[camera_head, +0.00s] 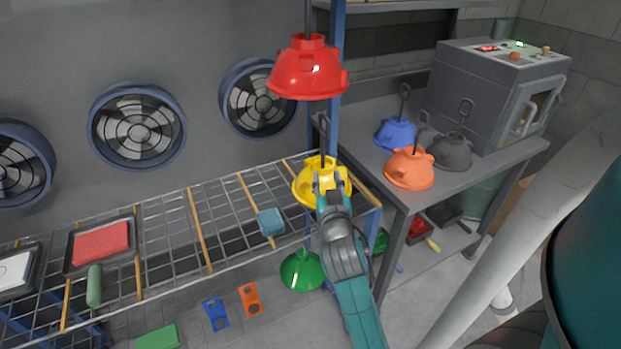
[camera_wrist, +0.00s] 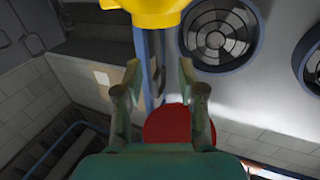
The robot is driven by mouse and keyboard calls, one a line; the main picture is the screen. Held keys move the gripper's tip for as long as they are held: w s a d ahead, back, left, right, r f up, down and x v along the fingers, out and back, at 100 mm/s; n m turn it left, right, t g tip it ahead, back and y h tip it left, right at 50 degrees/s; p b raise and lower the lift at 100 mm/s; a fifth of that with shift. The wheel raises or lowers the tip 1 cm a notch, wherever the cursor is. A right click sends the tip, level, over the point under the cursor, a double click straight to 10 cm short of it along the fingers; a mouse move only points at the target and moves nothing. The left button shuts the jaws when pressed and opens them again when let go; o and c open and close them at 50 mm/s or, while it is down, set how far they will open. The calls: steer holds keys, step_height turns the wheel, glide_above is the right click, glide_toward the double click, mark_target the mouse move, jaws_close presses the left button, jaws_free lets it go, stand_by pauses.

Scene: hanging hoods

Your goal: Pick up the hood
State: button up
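Several dome-shaped hoods are in view. A red hood (camera_head: 308,70) hangs high on a rod in the head view. It also shows in the wrist view, partly hidden behind my gripper (camera_wrist: 180,122). A yellow hood (camera_head: 309,185) with an upright hooked rod is below it at the right end of the wire rack. In the wrist view it shows at the top edge (camera_wrist: 155,10). My gripper (camera_head: 329,180) overlaps the yellow hood in the head view. Contact with the yellow hood cannot be told.
Blue (camera_head: 395,134), orange (camera_head: 409,170) and grey (camera_head: 451,152) hoods stand on the grey table (camera_head: 375,115) by a control box (camera_head: 495,90). A green hood (camera_head: 302,271) is below the wire rack (camera_head: 165,215). A blue post (camera_head: 337,50) stands close behind.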

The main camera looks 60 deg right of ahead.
mark_target(323, 156)
steer(key=x, duration=0.5)
steer(key=shift+d+r, duration=0.1)
steer(key=shift+r, duration=0.1)
steer(key=shift+x, duration=3)
steer(key=shift+s+d+f, duration=0.1)
steer(key=shift+s+f, duration=0.05)
jaws_close()
